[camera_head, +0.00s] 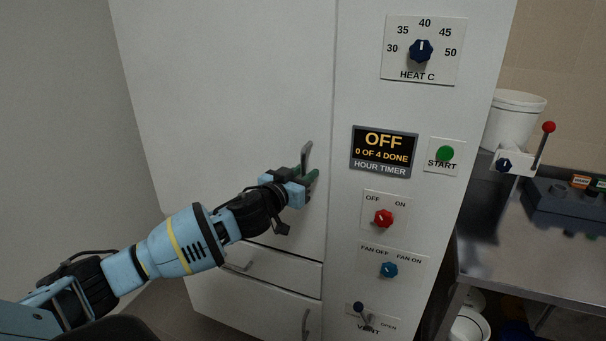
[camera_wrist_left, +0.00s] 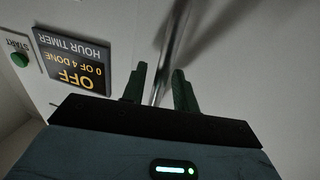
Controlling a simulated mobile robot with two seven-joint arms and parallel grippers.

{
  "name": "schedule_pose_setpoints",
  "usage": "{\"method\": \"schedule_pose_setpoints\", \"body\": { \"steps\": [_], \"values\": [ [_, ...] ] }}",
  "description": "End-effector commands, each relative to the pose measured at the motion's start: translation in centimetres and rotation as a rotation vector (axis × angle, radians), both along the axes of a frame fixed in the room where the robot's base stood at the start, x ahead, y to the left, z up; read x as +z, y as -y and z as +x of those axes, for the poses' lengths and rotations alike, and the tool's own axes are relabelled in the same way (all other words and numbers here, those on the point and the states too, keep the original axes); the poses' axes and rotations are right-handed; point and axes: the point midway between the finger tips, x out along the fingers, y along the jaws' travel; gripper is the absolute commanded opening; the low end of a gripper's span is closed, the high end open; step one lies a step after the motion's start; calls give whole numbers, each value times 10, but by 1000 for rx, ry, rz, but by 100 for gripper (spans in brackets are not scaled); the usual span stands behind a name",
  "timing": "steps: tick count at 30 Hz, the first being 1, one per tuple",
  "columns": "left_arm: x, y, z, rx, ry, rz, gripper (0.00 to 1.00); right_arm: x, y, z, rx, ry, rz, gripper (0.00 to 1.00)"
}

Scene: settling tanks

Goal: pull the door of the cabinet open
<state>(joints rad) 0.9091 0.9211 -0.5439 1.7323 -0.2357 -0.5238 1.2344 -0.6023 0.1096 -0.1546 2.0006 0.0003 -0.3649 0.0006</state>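The cabinet door (camera_head: 230,90) is the large pale upper panel. It looks shut, flush with the control panel to its right. Its grey bar handle (camera_head: 307,152) stands upright near the door's right edge. My left gripper (camera_head: 306,175) is at the lower part of this handle. In the left wrist view the handle (camera_wrist_left: 172,45) runs between the two green fingers of the gripper (camera_wrist_left: 159,88), with gaps beside it, so the fingers look open around it. The gripper hides the handle's lower end. My right gripper is not in view.
The control panel (camera_head: 383,290) with knobs, an hour timer display (camera_head: 384,151) reading OFF and a green start button (camera_head: 446,153) is right of the door. Drawers (camera_head: 270,263) lie below. A metal bench (camera_head: 500,240) with a white bucket (camera_head: 515,118) stands at right.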

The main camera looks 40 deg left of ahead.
Motion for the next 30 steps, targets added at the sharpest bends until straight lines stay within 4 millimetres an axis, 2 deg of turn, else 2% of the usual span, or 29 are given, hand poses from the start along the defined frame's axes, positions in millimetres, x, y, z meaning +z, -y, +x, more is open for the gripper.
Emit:
{"method": "schedule_pose_setpoints", "body": {
  "steps": [7, 14, 30],
  "values": [
    [0, 0, 0, 0, 0, 0, 29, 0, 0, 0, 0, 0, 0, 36],
    [0, 0, 0, 0, 0, 0, 0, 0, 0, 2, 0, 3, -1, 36],
    [0, 2, -4, -21, -1, 0, 0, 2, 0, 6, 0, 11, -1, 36]
  ]
}}
